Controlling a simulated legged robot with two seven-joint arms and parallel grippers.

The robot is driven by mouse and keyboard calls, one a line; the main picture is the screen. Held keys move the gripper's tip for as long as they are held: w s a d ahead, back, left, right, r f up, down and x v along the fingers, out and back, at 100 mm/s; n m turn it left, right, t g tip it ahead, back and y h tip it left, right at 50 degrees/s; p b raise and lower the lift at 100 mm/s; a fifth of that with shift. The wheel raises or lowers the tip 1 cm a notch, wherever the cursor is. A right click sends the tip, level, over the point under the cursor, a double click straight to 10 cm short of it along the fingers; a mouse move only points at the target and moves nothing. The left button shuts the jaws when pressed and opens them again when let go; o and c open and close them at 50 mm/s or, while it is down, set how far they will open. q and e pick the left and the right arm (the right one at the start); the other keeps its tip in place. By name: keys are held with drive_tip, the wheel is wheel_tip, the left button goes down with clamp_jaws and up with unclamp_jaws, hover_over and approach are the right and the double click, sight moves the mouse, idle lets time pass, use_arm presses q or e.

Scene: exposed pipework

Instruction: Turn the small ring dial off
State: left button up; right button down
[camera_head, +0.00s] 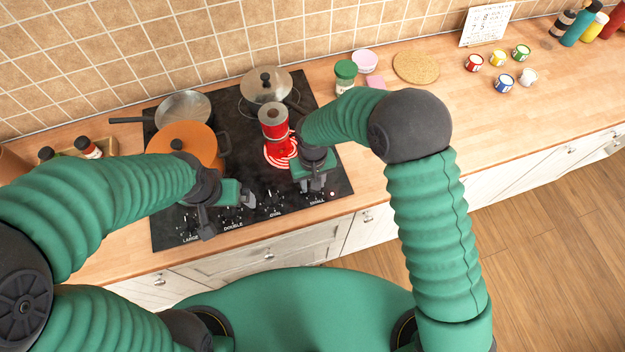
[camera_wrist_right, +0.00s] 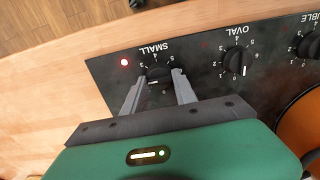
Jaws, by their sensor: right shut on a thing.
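The small ring dial (camera_wrist_right: 158,74) is a black knob under the label SMALL in the right wrist view. Its white mark lies sideways, unlike the upright mark on the oval dial (camera_wrist_right: 236,61). My right gripper (camera_wrist_right: 158,84) has one finger on each side of the small dial and is shut on it. In the head view my right gripper (camera_head: 316,186) is at the hob's front right and hides the dial. A red light (camera_wrist_right: 124,62) is lit beside the dial.
An orange pot (camera_head: 186,140), a frying pan (camera_head: 183,108) and a lidded pan (camera_head: 266,86) are on the black hob. A green-lidded jar (camera_head: 345,75) stands right of it.

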drive_tip(key=n, duration=0.4)
drive_tip(key=shift+a+r+n, duration=0.1)
drive_tip(key=shift+n, duration=0.2)
drive_tip(key=n+p, duration=0.1)
drive_tip(key=n, duration=0.3)
drive_tip(key=n+p, duration=0.1)
drive_tip(key=n, duration=0.4)
drive_tip(key=shift+r, duration=0.1)
drive_tip(key=shift+w+n+p, duration=0.15)
drive_tip(key=shift+n+p, duration=0.3)
drive_tip(key=shift+n, duration=1.65)
drive_tip(key=c, duration=1.2)
unclamp_jaws()
drive_tip(key=shift+o, duration=1)
